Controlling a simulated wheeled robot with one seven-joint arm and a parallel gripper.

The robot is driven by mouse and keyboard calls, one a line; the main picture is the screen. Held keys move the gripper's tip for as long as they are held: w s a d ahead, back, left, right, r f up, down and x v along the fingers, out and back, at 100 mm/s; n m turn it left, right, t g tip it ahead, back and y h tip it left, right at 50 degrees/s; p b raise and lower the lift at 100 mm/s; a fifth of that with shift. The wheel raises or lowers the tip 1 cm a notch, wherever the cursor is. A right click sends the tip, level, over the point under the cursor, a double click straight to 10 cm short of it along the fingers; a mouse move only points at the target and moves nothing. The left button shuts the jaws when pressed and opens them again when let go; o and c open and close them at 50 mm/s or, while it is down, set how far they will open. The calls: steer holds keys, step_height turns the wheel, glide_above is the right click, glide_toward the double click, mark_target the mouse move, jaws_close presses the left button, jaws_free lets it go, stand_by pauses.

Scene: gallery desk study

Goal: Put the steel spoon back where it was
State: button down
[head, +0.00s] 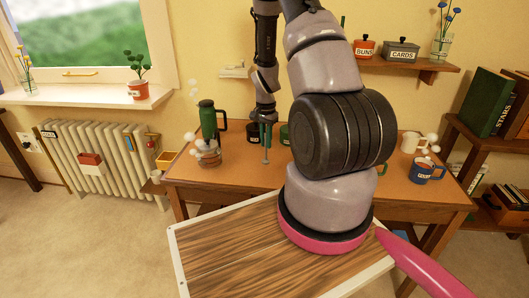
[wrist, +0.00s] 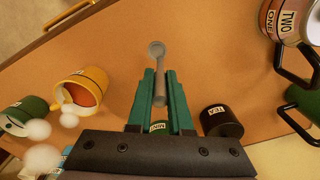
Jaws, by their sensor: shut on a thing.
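My gripper (wrist: 160,78) has green fingers and is shut on the steel spoon (wrist: 157,50). The spoon is grey, with a rounded end that sticks out past the fingertips. In the head view my gripper (head: 266,128) points down over the left part of the brown desk (head: 235,182). The spoon (head: 266,155) hangs upright below it there, close over the desk top; I cannot tell whether it touches. My fingers partly hide a small labelled green tin (wrist: 159,126) in the wrist view.
A black TEA tin (wrist: 221,121) stands right of my fingers. A yellow mug (wrist: 84,88) and a green container (wrist: 22,116) are left. A green flask (head: 208,120) and blue mug (head: 424,173) stand on the desk. My arm hides its middle.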

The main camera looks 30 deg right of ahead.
steer(key=shift+f, duration=2)
steer(key=shift+d+f, duration=0.1)
steer(key=shift+f, duration=0.05)
steer(key=c, duration=0.8)
jaws_free()
steer(key=shift+c, duration=0.2)
